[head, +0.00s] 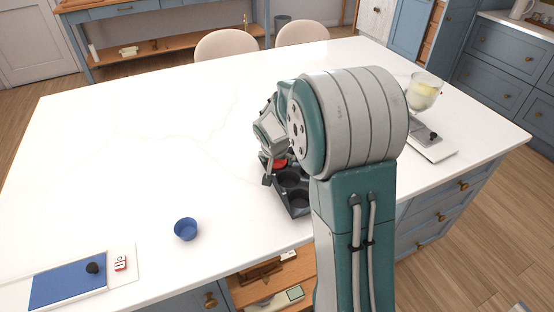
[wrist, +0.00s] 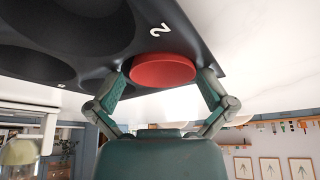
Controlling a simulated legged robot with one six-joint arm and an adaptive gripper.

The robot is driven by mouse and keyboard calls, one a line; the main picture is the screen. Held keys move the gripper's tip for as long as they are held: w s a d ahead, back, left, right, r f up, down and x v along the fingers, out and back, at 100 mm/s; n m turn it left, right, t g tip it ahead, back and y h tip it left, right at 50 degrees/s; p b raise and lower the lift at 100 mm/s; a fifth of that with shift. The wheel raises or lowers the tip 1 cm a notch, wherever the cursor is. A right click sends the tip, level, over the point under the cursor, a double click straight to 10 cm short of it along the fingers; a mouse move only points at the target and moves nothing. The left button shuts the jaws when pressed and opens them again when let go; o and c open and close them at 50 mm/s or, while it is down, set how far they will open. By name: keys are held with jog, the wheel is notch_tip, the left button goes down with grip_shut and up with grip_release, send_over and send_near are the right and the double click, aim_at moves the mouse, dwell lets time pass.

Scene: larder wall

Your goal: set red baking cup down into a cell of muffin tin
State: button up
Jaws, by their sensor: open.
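The dark muffin tin (head: 290,192) lies on the white counter, partly hidden behind my arm. It fills the upper left of the wrist view (wrist: 45,62), with round cells and a white "2" near its edge. The red baking cup (head: 280,164) is at the tin's far end; in the wrist view the cup (wrist: 163,70) is at the cell by the "2". How deep it sits I cannot tell. My gripper (head: 271,167) is open, and in the wrist view its fingers (wrist: 165,84) stand on either side of the cup.
A blue cup (head: 186,229) stands alone on the counter at the left front. A blue-and-white tray (head: 68,284) and a small red-and-white item (head: 120,263) lie at the front left. A glass bowl (head: 423,92) and a scale-like device (head: 428,138) are at right. The counter's left middle is clear.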

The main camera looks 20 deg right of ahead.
jog(key=v, duration=1.2)
jog(key=s+a+r+n+y, duration=0.1)
jog(key=s+a+r+n, duration=0.1)
jog(key=s, duration=0.6)
jog(key=s+a+r+n+t, duration=0.1)
jog(key=s+a+n, duration=0.1)
jog(key=s, duration=0.6)
jog(key=s+a+r+n+y, duration=0.1)
jog(key=s+a, duration=0.3)
jog(key=s, duration=0.4)
jog(key=shift+a+r+n+t+y, duration=0.3)
jog(key=shift+a+r+n, duration=0.05)
jog(key=shift+r+n, duration=0.5)
jog(key=shift+s+d, duration=0.1)
jog(key=shift+d, duration=0.05)
